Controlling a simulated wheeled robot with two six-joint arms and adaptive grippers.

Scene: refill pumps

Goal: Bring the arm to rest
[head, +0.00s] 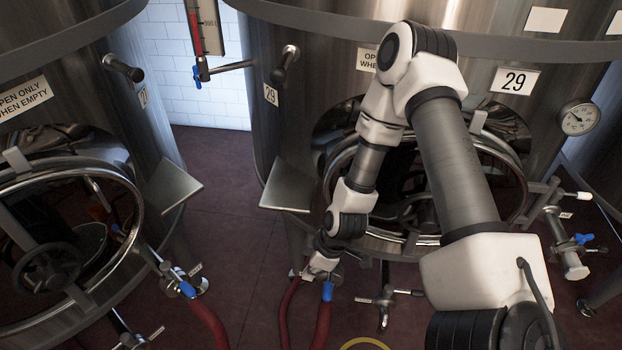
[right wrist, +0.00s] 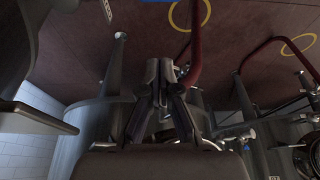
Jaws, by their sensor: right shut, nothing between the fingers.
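My right arm (head: 455,160) reaches in from the lower right, bent up and then down in front of the steel tank marked 29 (head: 514,82). My right gripper (head: 318,266) is low, at the tank's bottom outlet, close to a blue valve handle (head: 327,291) and a red hose (head: 322,325). Whether it touches them I cannot tell. In the right wrist view the gripper's fingers (right wrist: 160,72) are together with nothing between them. My left gripper is in neither view.
A second tank with a round open hatch (head: 75,170) stands at the left, with another red hose (head: 208,322) at its outlet. A metal shelf plate (head: 287,186) juts from tank 29. A dial gauge (head: 577,118) is at the right. Dark red floor (head: 225,200) lies clear between the tanks.

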